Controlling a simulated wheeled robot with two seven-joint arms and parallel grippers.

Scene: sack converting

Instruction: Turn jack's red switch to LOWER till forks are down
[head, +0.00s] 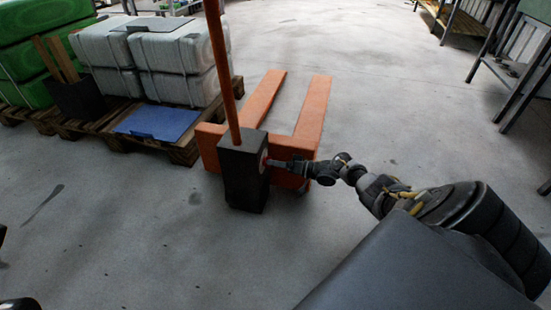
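The orange pallet jack (312,112) stands on the floor, its two forks pointing away from me. They look low, but I cannot tell whether they are fully down. Its dark box (241,178) carries the upright orange handle (222,75). The red switch (264,160) shows only as a small red patch on the box's right side, mostly hidden by my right gripper. My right gripper (270,162) reaches in from the right with its tips at the switch. Its fingers are too small to judge. My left gripper is not clearly in view.
Wooden pallets (185,151) with grey containers (180,60), green containers (30,60) and a blue sheet (157,122) stand left of the jack. Metal-legged tables (510,70) stand at the right. The floor beyond the forks and in front of the jack is clear.

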